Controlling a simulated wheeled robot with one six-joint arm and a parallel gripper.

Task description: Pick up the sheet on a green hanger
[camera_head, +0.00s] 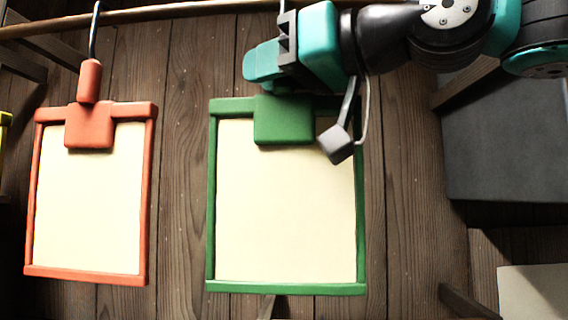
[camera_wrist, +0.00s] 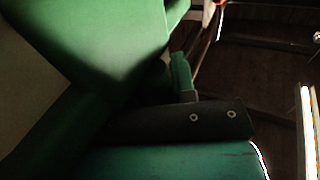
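The green hanger (camera_head: 284,118) hangs upright in the middle of the head view, a green frame with a clip block at its top. A cream sheet (camera_head: 286,205) fills the frame. My gripper (camera_head: 264,66) is at the hanger's top, just above the clip block, and covers the hanger's upper stem. In the wrist view green surfaces of the hanger (camera_wrist: 95,40) fill the upper left, close to my gripper's dark and teal parts. Neither view shows clearly whether the fingers are closed on the stem.
An orange hanger (camera_head: 90,125) with a cream sheet hangs to the left from a wooden rod (camera_head: 150,12). A yellow edge (camera_head: 4,135) shows at the far left. A dark box (camera_head: 505,140) stands at the right. The plank surface between the two hangers is clear.

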